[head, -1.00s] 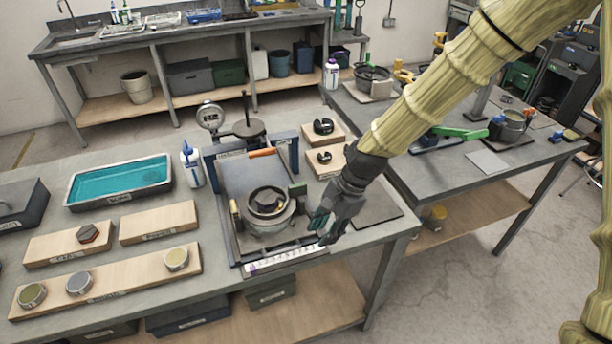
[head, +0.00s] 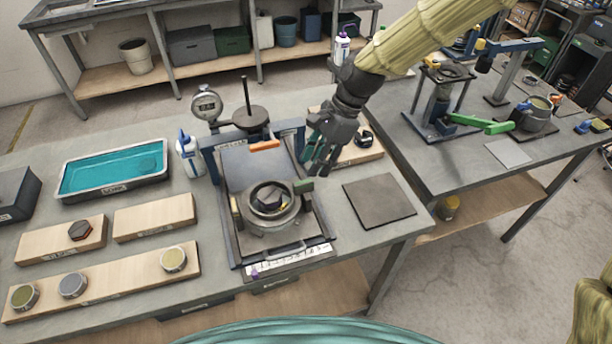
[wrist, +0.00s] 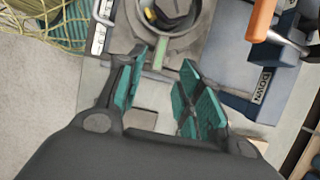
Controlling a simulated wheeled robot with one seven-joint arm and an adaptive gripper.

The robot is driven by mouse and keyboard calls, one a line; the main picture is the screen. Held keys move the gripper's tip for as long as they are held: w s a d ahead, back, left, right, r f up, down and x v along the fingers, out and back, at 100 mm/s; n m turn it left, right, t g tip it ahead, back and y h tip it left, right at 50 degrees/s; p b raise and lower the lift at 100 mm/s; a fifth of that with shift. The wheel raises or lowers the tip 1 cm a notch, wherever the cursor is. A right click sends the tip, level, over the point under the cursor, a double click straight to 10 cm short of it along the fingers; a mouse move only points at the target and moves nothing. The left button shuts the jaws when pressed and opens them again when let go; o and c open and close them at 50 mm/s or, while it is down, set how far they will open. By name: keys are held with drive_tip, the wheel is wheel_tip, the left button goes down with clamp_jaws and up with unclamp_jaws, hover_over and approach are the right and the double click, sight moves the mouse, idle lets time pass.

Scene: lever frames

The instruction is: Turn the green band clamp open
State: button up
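The green band clamp shows as a small upright green tab (head: 304,185) at the right side of a round grey ring fixture (head: 268,212). In the wrist view the green tab (wrist: 161,54) is a narrow strip beside the ring, just beyond my fingertips. A dark part sits inside the ring. My gripper (head: 317,160) has teal finger pads and hangs over the bench, behind and slightly right of the tab. In the wrist view my gripper (wrist: 163,62) is open, its fingers apart with nothing held. The tab lines up with the gap; no contact is visible.
An orange handle (head: 264,145) on a blue frame marked DOWN stands behind the ring. A yellow tab (head: 236,205) is at the ring's left. A wooden board (head: 350,155) with dark parts is beside my gripper. A dark square plate (head: 379,201) lies flat to the right.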

sight(306, 181)
drive_tip(key=shift+p+x, duration=0.7)
drive_tip(key=shift+x, duration=2.65)
drive_tip(key=shift+s, duration=0.1)
clamp_jaws()
